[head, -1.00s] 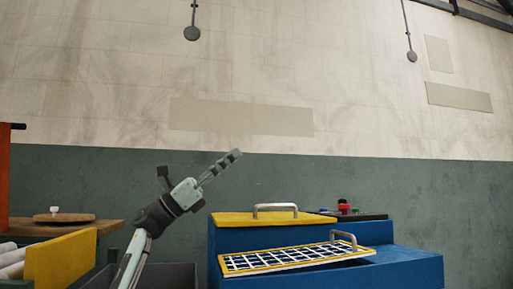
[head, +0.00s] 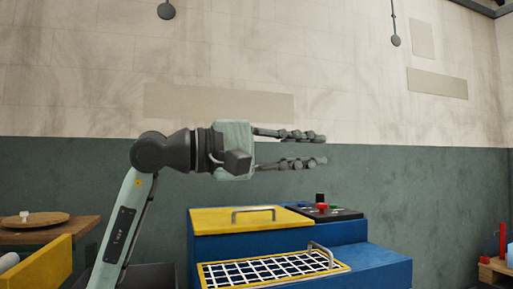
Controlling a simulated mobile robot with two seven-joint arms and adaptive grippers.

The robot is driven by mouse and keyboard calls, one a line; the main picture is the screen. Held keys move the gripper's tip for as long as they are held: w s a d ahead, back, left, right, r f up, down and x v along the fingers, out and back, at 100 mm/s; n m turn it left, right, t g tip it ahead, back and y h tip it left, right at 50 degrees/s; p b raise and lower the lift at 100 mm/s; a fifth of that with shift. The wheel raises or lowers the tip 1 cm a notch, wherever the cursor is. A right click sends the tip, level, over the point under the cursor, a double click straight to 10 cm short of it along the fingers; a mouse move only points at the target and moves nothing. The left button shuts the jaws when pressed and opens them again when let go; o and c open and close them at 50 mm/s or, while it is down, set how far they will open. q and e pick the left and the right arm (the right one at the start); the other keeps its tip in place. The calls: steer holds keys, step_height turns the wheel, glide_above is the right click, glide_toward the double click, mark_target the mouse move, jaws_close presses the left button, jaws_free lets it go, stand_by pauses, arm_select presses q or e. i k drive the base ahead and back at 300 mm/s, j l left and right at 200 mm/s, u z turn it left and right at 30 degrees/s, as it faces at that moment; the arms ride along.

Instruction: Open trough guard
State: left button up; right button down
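The trough guard (head: 271,267) is a white grid in a yellow frame, lying over the front of the blue machine (head: 375,262). A metal bar handle (head: 322,252) stands at its right end. The guard's lower edge is cut off by the picture. My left gripper (head: 322,149) points right, above and behind the guard in the picture. Its two fingers are apart with nothing between them, and it is clear of the handle. My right gripper is not in the head view.
A yellow lid (head: 220,220) with its own metal handle (head: 254,211) tops the machine, beside a dark control panel (head: 335,213) with a red button. A wooden table (head: 70,232) with a round board and a yellow panel (head: 42,262) stand at left. Shelf items are at far right.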

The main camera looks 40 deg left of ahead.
mark_target(327, 252)
steer(key=i+j, duration=0.1)
steer(key=j, duration=0.3)
steer(key=i+j, duration=0.1)
steer(key=j, duration=0.3)
steer(key=i+j, duration=0.1)
steer(key=j, duration=0.3)
